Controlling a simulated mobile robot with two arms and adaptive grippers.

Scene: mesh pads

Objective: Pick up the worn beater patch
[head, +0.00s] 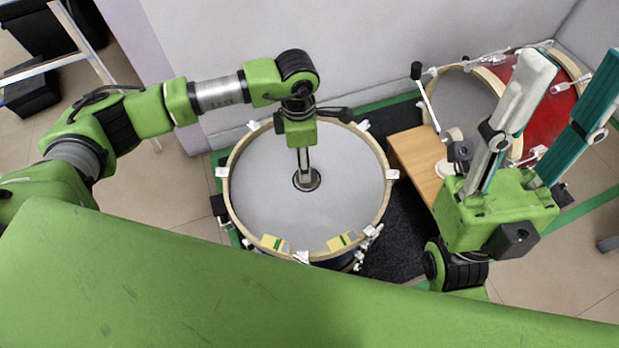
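The worn beater patch (315,186) looks like a small dark round piece with a paler middle, near the centre of the large drum's white head (268,190). My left gripper (304,176) points straight down over it, and its narrow fingers cover part of the patch. The fingers are seen nearly edge-on, so I cannot tell whether they are open or touching the patch. My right gripper (565,82) is at the right, its two long fingers spread wide and pointing up, with nothing between them.
Two yellow pieces (342,241) sit at the drum's near rim. White lugs ring its wooden hoop. A wooden box (416,160) stands to the right, with a red drum (541,104) behind my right gripper. A pale wall (350,50) rises behind.

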